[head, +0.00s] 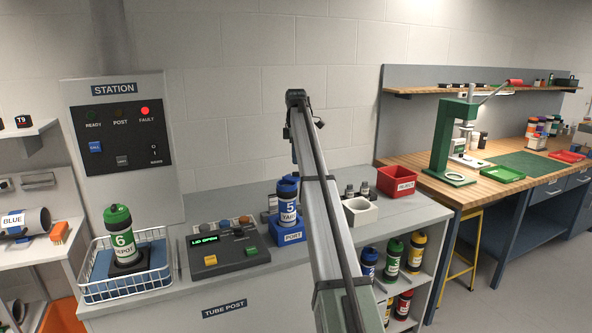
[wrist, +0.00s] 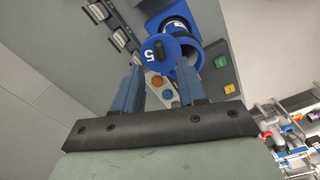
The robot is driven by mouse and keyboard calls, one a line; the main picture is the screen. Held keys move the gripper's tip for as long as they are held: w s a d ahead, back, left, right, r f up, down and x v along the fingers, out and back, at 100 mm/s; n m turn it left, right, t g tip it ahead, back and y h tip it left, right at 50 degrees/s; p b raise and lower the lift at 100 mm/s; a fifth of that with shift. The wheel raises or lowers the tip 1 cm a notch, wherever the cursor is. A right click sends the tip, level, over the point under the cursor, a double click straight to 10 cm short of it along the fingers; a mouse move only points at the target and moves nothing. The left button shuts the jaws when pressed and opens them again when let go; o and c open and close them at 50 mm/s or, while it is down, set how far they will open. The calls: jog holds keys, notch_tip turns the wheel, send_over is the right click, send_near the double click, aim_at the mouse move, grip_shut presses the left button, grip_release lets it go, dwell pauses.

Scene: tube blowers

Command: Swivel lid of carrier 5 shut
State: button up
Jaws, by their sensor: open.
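Carrier 5 (head: 288,213) stands upright in the blue port block (head: 288,235) on the counter, with a blue top and a white label. In the wrist view its round blue lid (wrist: 153,62), marked 5 with a dark bar, sits off to the left of the blue carrier body (wrist: 190,47), partly overlapping it. The console display (head: 204,240) reads "LID OPEN". My gripper (wrist: 160,84) is open, its two blue-grey fingers apart on either side of the lid's near edge in the picture. I cannot tell whether either finger touches it. My arm hides the gripper in the head view.
The button console (head: 228,249) is left of the port. Carrier 6 (head: 122,236) stands in a wire basket (head: 128,291) farther left. A white bin (head: 360,211) and a red bin (head: 397,181) are right of my arm. The station panel (head: 122,138) shows a red FAULT light.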

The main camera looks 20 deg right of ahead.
aim_at(296, 172)
jog(key=shift+f, duration=2.8)
jog(key=shift+c, duration=0.2)
grip_shut()
